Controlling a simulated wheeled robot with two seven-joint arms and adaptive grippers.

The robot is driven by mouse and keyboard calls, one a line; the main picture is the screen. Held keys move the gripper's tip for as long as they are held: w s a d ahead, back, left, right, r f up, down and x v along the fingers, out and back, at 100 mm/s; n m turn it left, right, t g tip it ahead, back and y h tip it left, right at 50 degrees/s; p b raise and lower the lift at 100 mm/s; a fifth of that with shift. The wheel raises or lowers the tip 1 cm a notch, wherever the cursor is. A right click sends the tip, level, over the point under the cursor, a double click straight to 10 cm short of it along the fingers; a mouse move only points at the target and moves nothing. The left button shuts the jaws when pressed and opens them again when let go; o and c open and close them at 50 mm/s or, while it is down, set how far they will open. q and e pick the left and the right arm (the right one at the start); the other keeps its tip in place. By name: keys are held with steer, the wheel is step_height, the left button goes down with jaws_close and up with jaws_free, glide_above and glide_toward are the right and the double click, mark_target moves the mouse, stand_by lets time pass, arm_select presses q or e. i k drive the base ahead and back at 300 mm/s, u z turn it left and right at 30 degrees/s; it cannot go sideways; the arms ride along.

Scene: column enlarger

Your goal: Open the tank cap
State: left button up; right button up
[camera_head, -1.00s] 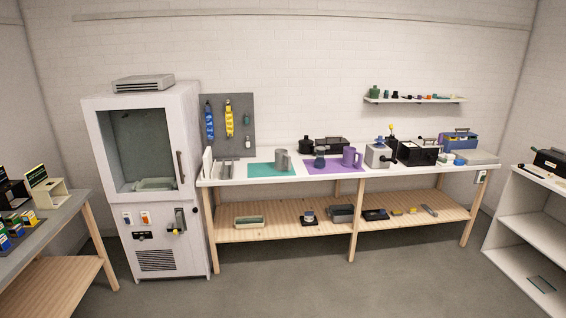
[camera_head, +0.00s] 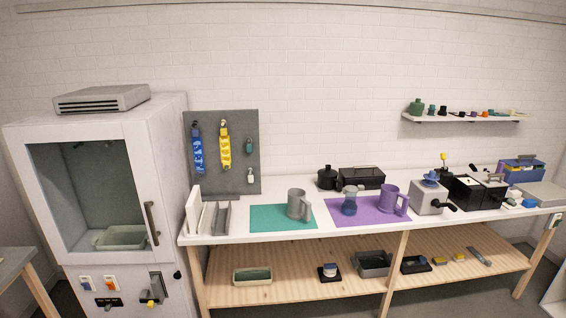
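A black round pot with a lid and a small knob (camera_head: 327,178) stands at the back of the white bench. It may be the tank with its cap on, but I cannot tell for sure. It is upright and looks closed, beside a black box with a handle (camera_head: 362,179). A grey box with a blue top piece and a side crank (camera_head: 428,197) stands farther right on the bench. Neither gripper shows in the head view.
A white cabinet (camera_head: 95,130) stands at left. A lower wooden shelf (camera_head: 300,280) holds trays.

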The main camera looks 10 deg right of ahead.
mark_target(351, 189)
steer(key=z, duration=0.25)
steer(key=i, duration=1.95)
steer(key=z, duration=0.3)
